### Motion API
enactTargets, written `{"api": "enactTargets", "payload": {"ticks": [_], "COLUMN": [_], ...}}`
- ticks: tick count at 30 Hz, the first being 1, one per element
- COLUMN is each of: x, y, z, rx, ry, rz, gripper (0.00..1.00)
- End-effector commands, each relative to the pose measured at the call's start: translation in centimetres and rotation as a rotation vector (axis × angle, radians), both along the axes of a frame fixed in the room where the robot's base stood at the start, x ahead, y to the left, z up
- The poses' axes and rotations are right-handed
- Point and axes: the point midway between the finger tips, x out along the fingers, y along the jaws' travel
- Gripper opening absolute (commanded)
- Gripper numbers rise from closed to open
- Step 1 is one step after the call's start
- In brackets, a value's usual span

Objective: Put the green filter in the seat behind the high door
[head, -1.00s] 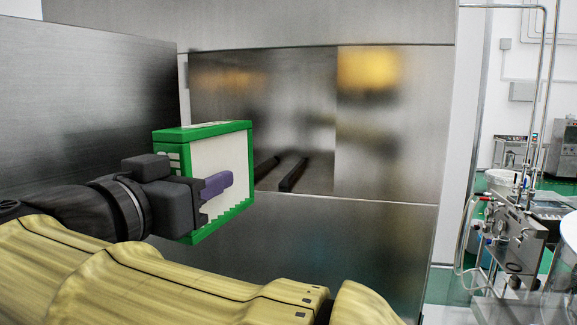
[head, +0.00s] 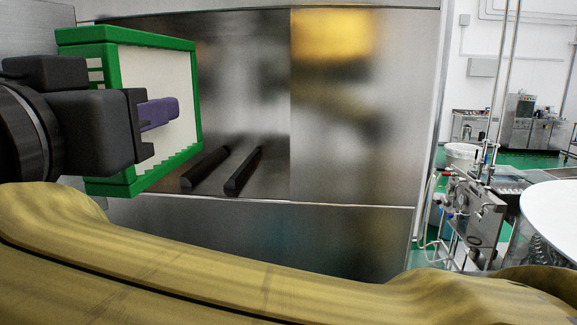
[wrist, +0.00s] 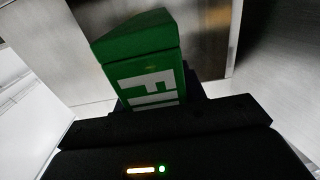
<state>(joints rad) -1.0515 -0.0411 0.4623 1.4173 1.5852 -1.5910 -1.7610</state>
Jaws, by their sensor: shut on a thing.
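In the wrist view the filter's green edge (wrist: 143,70) with white lettering stands out beyond my gripper. The seat shows as two dark parallel rails (head: 242,171) on the compartment floor, to the right of and lower than the filter. The filter hides the compartment's left part. The high door is not clearly visible in the head view now.
The steel compartment (head: 335,130) is empty apart from the rails. Its front lip (head: 340,205) runs below the opening. A lower steel panel (head: 340,240) is beneath. Lab equipment (head: 475,205) stands at the far right.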

Motion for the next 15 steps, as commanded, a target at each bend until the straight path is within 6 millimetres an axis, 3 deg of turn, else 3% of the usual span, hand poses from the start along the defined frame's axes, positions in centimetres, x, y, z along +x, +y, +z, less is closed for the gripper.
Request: {"api": "enactTargets", "payload": {"ticks": [5, 15], "x": [1.9, 9.2], "y": [-0.2, -0.8], "z": [0.2, 0.3], "rx": [-0.001, -0.003], "ry": [-0.001, 0.000], "rz": [-0.006, -0.007], "gripper": [0.12, 0.12]}}
